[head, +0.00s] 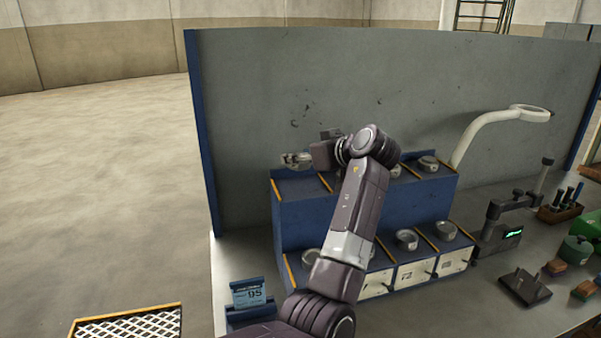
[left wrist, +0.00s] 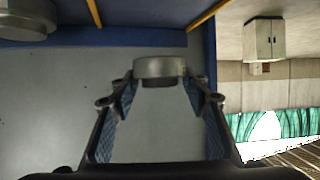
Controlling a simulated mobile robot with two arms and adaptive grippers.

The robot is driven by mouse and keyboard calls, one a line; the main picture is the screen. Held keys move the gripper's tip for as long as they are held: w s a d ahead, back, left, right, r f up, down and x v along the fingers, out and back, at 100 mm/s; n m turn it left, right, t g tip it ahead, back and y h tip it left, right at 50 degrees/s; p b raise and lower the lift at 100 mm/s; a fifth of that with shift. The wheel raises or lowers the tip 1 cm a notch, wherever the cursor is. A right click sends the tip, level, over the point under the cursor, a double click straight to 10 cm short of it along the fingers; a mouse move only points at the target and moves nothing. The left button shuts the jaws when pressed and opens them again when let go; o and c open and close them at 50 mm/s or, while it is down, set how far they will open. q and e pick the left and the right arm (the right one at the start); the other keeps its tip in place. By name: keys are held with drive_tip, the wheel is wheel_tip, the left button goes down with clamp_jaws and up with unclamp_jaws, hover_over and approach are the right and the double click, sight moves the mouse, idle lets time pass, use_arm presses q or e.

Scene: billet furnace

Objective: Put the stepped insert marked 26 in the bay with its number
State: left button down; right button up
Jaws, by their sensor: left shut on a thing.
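My left gripper (head: 312,158) reaches over the upper-left end of the blue rack (head: 290,220). It is shut on a round metallic insert (head: 294,160), held near the leftmost upper bay. In the left wrist view the insert (left wrist: 160,67) sits between the fingertips of the left gripper (left wrist: 160,90), with the blue rack edge close beyond it. No number on the insert is readable, so I cannot tell whether it is 26. I cannot tell whether it touches the bay floor. My arm hides the middle of the rack. My right gripper is out of view.
Other round metal inserts sit in upper (head: 428,163) and lower (head: 407,239) bays, between orange dividers. A blue stand with a card reading 95 (head: 252,293) is at the lower left. A white curved lamp (head: 492,122) and a digital gauge (head: 500,238) stand to the right.

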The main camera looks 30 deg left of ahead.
sight(303, 188)
use_arm(q)
drive_tip(key=shift+f+p, duration=0.7)
drive_tip(key=shift+f, duration=2.1)
drive_tip(key=c, duration=1.1)
unclamp_jaws()
drive_tip(key=shift+s+d+f, duration=0.1)
drive_tip(key=shift+f, duration=0.05)
drive_tip(key=shift+s+d+b, duration=0.1)
drive_tip(key=shift+d+b, duration=0.2)
drive_tip(key=shift+d, duration=0.15)
drive_tip(key=b+v, duration=0.3)
drive_tip(key=v, duration=0.8)
drive_tip(key=shift+s, duration=0.1)
